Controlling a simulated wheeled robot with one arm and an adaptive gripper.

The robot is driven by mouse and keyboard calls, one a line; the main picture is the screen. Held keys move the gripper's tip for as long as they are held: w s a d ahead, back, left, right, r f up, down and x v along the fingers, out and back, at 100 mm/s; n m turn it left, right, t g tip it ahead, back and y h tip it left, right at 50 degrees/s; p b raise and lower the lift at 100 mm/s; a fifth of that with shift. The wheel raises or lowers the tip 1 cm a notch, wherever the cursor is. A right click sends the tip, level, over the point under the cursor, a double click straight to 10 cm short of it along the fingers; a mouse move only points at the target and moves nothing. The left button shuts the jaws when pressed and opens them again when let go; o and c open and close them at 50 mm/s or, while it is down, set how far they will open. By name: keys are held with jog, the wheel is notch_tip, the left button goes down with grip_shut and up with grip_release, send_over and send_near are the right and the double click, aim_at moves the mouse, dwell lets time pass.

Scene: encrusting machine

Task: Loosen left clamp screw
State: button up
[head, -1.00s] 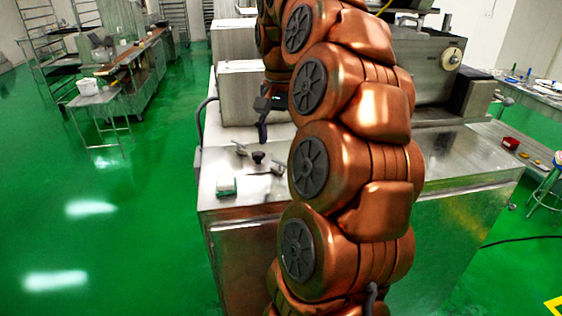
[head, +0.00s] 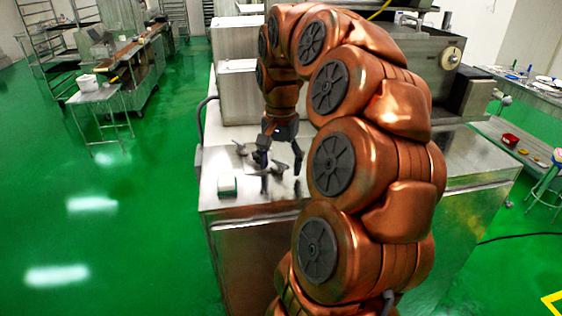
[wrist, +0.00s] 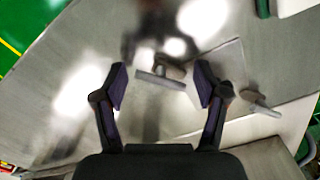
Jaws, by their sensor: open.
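My gripper (head: 280,162) is open and points down over the steel worktop. In the wrist view, a grey T-shaped screw handle (wrist: 163,72) lies between and beyond the open fingertips (wrist: 160,88), apart from both. A second grey handle (wrist: 260,101) is outside the finger on the right of that view. In the head view, a handle (head: 240,148) stands left of my gripper, and my fingers partly hide other small fittings. I cannot tell which handle is the left clamp screw.
A small white and green block (head: 227,186) lies near the worktop's front left corner. Steel machine housings (head: 238,95) rise behind my gripper. Green floor is open to the left.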

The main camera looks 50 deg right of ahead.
jog(key=c, duration=1.1)
jog(key=shift+f+n+b, duration=0.15)
jog(key=shift+n+b, duration=0.2)
jog(key=shift+n, duration=0.05)
jog(key=shift+n+b, duration=0.7)
jog(key=shift+n, duration=0.3)
jog(key=n+b, duration=0.1)
jog(key=n, duration=0.4)
jog(key=shift+n, duration=0.3)
jog(key=n, duration=0.9)
jog(key=shift+p, duration=0.35)
jog(key=shift+n, duration=0.4)
